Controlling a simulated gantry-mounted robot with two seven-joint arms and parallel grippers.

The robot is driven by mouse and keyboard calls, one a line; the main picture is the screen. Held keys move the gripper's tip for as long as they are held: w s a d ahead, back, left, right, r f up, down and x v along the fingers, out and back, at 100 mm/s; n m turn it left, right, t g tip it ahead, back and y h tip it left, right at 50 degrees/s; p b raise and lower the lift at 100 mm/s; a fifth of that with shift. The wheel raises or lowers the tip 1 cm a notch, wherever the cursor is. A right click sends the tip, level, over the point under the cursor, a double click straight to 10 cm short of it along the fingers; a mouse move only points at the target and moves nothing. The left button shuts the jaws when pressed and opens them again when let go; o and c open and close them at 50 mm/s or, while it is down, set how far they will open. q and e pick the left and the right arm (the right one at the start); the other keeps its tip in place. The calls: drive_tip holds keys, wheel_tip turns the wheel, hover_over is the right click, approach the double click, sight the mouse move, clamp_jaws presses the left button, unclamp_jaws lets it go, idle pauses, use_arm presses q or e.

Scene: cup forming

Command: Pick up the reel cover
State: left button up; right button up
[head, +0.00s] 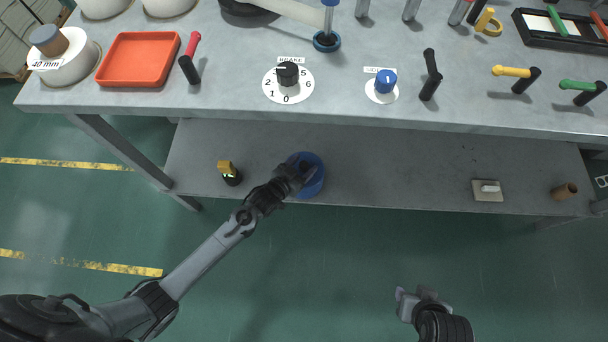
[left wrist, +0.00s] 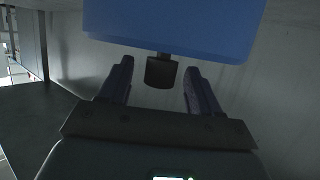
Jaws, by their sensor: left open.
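A blue round thing (head: 316,183), which I take to be the reel cover, is at the lower shelf, partly hidden behind my left gripper (head: 299,168). In the left wrist view its blue body (left wrist: 175,28) fills the top, and a short dark knob (left wrist: 161,72) sticks out from it. The open fingers of my left gripper (left wrist: 158,76) stand on either side of the knob, with gaps showing on both sides. My right gripper (head: 415,297) is over the floor at the lower right, away from the shelf; its jaw opening is unclear.
The lower shelf (head: 400,170) also bears a small black-and-yellow item (head: 230,174), a pale switch plate (head: 488,190) and a brown cylinder (head: 564,191). The worktop (head: 220,100) overhangs it, with an orange tray (head: 138,60), dials and levers. The green floor in front is clear.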

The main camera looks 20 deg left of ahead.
use_arm(q)
drive_tip(key=shift+w+d+f, duration=0.1)
drive_tip(key=shift+w+f, duration=0.05)
drive_tip(key=shift+w, duration=0.25)
drive_tip(key=shift+s, duration=0.1)
clamp_jaws()
